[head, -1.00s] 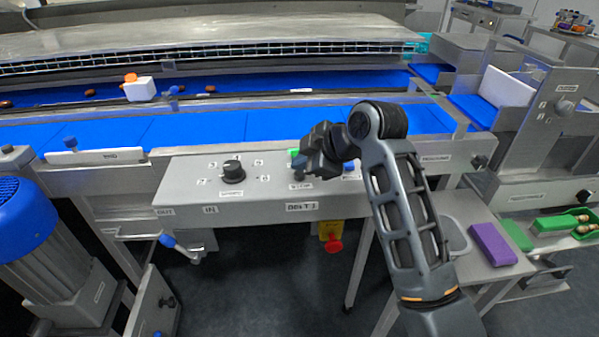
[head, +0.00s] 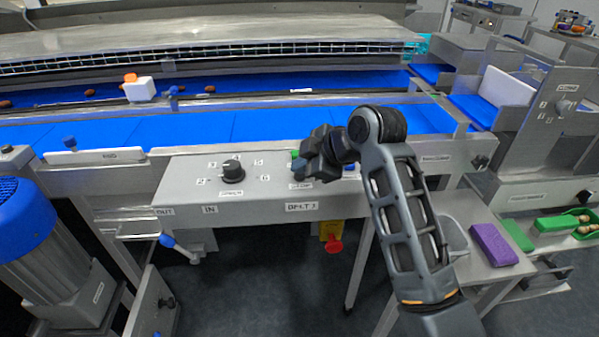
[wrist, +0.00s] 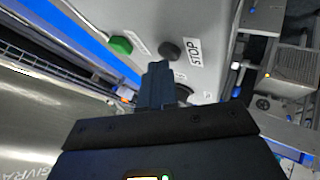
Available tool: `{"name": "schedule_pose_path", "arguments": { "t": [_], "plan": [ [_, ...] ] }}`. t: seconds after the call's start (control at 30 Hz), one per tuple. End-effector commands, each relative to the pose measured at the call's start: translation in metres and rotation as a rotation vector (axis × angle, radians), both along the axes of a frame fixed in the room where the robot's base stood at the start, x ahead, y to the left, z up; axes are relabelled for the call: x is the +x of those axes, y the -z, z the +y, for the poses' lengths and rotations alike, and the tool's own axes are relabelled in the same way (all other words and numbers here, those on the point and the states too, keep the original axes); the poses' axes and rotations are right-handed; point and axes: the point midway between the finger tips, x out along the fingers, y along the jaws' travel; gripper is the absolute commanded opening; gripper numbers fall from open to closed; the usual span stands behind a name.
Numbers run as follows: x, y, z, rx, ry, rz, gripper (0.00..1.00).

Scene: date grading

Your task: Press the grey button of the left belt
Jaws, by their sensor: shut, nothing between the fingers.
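The grey button (wrist: 169,50) shows in the wrist view as a dark round cap beside a STOP label on the panel. A green button (wrist: 121,46) is left of it. My gripper (wrist: 157,66) is shut and empty, its fingertips just below the grey button in the picture; I cannot tell if they touch it.
A black rotary knob (head: 232,170) is on the panel's left. Behind the panel runs the blue belt (head: 190,130). A red emergency button (head: 333,246) hangs below. A purple block (head: 493,244) lies at the right.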

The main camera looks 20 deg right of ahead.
Motion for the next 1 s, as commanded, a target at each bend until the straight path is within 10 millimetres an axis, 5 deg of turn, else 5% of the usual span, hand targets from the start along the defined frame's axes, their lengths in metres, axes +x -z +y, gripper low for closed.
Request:
{"name": "schedule_pose_path", "arguments": {
  "t": [1.0],
  "plan": [
    [0.0, -0.019, 0.0, -0.001, 0.0, 0.001, 0.0]
  ]
}}
